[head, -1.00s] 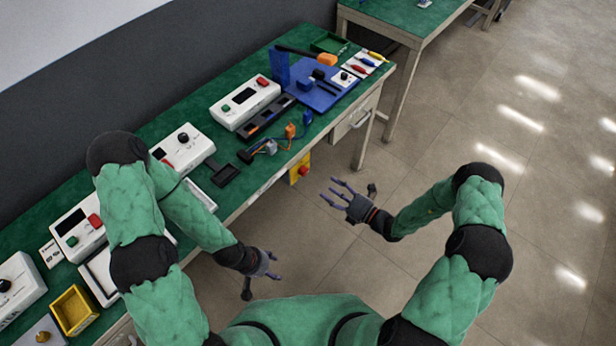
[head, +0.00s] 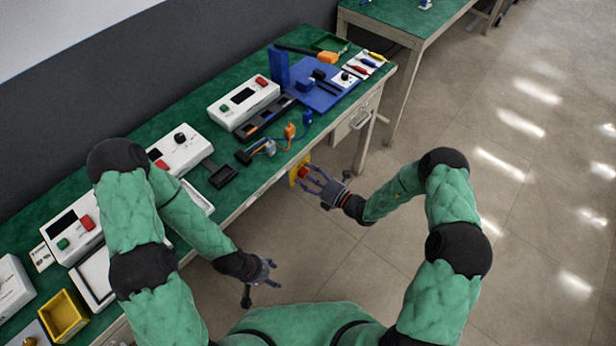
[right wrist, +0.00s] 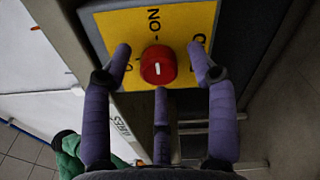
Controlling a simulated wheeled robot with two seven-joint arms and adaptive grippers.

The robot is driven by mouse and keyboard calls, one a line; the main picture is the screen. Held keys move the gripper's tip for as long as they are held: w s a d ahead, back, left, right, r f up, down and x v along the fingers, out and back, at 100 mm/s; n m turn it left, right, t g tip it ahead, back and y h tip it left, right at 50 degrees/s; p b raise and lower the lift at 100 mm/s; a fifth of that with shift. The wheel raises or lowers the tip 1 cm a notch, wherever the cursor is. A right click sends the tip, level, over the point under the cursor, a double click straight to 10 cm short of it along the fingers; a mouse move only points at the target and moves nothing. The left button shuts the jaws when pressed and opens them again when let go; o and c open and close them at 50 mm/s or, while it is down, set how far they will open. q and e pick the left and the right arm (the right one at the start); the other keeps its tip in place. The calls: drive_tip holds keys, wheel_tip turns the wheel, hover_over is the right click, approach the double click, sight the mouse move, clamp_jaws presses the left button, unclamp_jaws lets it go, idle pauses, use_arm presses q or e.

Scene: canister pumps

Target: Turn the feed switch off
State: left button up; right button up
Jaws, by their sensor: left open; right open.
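The feed switch is a red round knob (right wrist: 158,65) on a yellow plate (right wrist: 180,22). In the right wrist view its white mark runs up and down in the picture, in line with the letters "ON" above it; other lettering is partly hidden by my fingers. In the head view the yellow plate (head: 294,178) is at the table's front edge. My right gripper (head: 317,184) is open in front of it. Two fingers lie left and right of the knob with gaps, a third below; contact cannot be told. My left gripper (head: 268,274) is open and empty, low before the table.
The green-topped table (head: 228,196) carries white control boxes (head: 244,101), a black tray (head: 222,176), a yellow bin (head: 64,316) and a blue board (head: 325,95). A drawer handle (head: 362,118) and table leg stand right of the switch. The floor in front is clear.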

drive_tip(key=shift+c, duration=0.3)
drive_tip(key=c, duration=1.1)
drive_tip(key=shift+s, duration=0.1)
drive_tip(key=n+p, duration=0.2)
drive_tip(key=n, duration=0.2)
drive_tip(key=n+p, duration=0.1)
drive_tip(key=n, duration=0.3)
drive_tip(key=shift+f+h+p, duration=0.1)
drive_tip(key=shift+h+p, duration=0.2)
drive_tip(key=shift+p, duration=0.05)
drive_tip(key=n+p, duration=0.1)
drive_tip(key=n, duration=0.3)
drive_tip(key=shift+s+n, duration=0.1)
drive_tip(key=shift+n, duration=0.2)
drive_tip(key=n, duration=0.4)
drive_tip(key=shift+f+n+h+p, duration=0.1)
drive_tip(key=shift+n+h+p, duration=0.2)
drive_tip(key=shift+p, duration=0.1)
